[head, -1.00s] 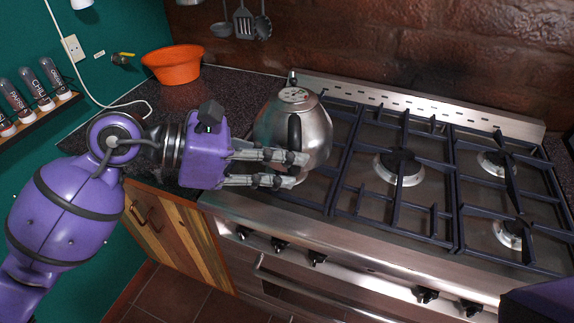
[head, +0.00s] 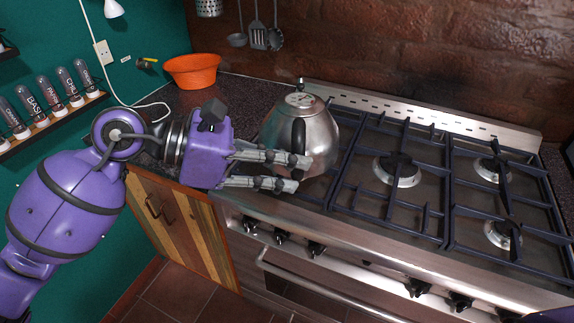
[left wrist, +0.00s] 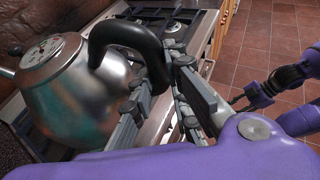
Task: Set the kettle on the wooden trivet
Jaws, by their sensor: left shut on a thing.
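The kettle (head: 322,130) is rounded polished steel with a dark handle and a dial on its lid. It appears upright over the left end of the stove; I cannot tell whether its base touches the grate. My left gripper (head: 292,172) is at the kettle's near side. In the left wrist view its fingers (left wrist: 163,100) are shut on the black curved handle (left wrist: 125,35) of the kettle (left wrist: 75,95). The wooden trivet is not visible. My right gripper (left wrist: 252,94) shows small at the right of the left wrist view, its jaws unclear.
The stove (head: 345,235) with dark grates fills the right. An orange bowl (head: 192,70) stands on the dark counter (head: 235,92) behind my left arm. Utensils (head: 258,35) hang on the brick wall. A spice rack (head: 50,122) is at left. Some dark counter near the bowl is bare.

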